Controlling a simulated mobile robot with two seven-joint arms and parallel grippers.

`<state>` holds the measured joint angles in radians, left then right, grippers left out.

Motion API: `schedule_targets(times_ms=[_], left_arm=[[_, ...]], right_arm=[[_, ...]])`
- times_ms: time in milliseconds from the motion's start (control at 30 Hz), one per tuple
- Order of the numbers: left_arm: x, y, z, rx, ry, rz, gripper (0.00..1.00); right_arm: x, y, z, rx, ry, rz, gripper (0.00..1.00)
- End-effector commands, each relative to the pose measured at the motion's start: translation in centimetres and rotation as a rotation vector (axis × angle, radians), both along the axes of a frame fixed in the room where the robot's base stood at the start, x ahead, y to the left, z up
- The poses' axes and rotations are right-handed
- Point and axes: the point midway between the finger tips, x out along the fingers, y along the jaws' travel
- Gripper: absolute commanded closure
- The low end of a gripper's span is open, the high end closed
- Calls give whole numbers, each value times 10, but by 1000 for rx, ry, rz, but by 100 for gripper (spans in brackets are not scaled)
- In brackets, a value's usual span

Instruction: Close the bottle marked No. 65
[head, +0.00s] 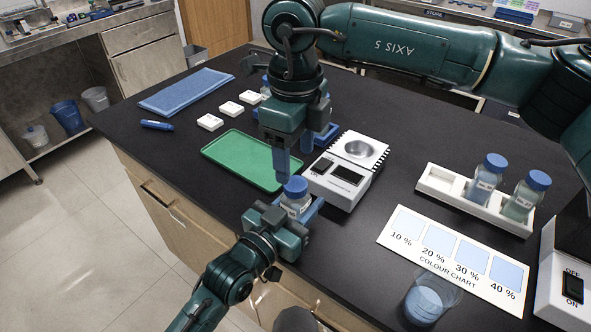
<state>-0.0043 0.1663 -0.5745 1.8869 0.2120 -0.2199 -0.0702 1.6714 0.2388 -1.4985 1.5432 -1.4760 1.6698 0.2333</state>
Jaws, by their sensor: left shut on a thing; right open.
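A small clear bottle (296,204) with a blue cap (295,186) on top stands upright at the table's front edge. Its label is too small to read, and I cannot tell how tightly the cap sits. My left gripper (292,212) is shut on the bottle's body from the front. My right gripper (293,162) points down just above and behind the cap, open, with nothing between its fingers. One of its blue fingers is close to the cap; I cannot tell if they touch.
A green tray (232,158) lies left and a scale (337,188) right of the bottle. A white rack (449,187) holds two blue-capped bottles (487,178) (526,195). A colour chart (408,224), a beaker (427,301), small white boxes (210,122) and a blue mat (185,91) lie around.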

Motion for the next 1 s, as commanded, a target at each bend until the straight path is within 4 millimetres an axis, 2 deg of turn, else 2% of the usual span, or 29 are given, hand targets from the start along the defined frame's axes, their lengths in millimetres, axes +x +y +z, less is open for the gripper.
schedule_targets(times_ms=[100, 300, 433, 733, 767, 1000], left_arm=[[0, 0, -1, 1, 1, 0, 100], [0, 0, -1, 1, 1, 0, 100], [0, 0, 0, 1, 1, 0, 100], [0, 0, 0, 1, 1, 0, 100], [0, 0, 0, 1, 1, 0, 57], [0, 0, 0, 1, 1, 0, 37]], right_arm=[[0, 0, 27, -1, -3, 0, 39], [0, 0, 56, 0, -1, 0, 39], [0, 0, 64, 0, 1, 1, 39], [0, 0, 65, 0, 1, 1, 39], [0, 0, 65, 0, 1, 1, 39], [0, 0, 65, 0, 1, 0, 39]])
